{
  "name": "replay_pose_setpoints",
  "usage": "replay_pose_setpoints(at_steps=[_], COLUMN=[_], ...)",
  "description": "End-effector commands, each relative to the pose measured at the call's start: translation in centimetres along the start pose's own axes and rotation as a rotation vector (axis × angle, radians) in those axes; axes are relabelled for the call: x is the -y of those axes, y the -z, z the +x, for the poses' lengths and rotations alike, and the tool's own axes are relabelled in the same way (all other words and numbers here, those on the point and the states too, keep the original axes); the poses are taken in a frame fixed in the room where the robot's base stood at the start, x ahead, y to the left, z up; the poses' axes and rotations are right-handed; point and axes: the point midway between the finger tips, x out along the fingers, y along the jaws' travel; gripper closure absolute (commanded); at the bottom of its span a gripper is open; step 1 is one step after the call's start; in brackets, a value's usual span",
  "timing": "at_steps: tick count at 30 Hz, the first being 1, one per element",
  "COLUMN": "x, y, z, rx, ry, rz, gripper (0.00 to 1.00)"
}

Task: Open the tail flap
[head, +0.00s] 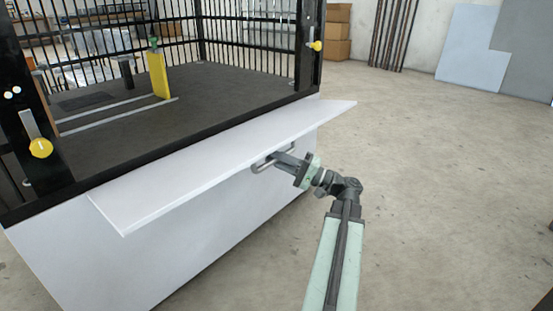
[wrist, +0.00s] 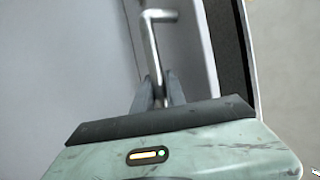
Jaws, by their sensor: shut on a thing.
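The tail flap (head: 180,181) is a long pale grey panel along the lower edge of the black cage. In the head view it sticks outward from the cage edge, tilted out over the pale front wall. A metal bar handle (head: 262,163) sits at the flap's outer edge. My gripper (head: 278,160) is shut on this handle. In the wrist view the bent handle (wrist: 151,45) runs down between my gripper's fingers (wrist: 160,90). The fingers partly hide the handle's lower end.
Yellow-knobbed latches (head: 40,148) and (head: 316,46) are on the two cage posts. A yellow block (head: 158,75) stands on the dark cage floor (head: 200,100). The concrete floor (head: 440,170) to the right is clear. Grey panels (head: 470,45) lean on the far wall.

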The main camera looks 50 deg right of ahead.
Motion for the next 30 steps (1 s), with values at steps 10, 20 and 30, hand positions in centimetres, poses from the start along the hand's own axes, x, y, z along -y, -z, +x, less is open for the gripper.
replay_pose_setpoints(at_steps=[10,20,30], x=[0.3,0.2,0.0], y=[0.4,0.4,0.3], z=[-0.6,-0.5,-1.4], rx=[-0.016,-0.014,-0.013], ry=[0.007,0.006,0.005], rz=[-0.005,-0.004,-0.004], gripper=[1.00,0.62,0.62])
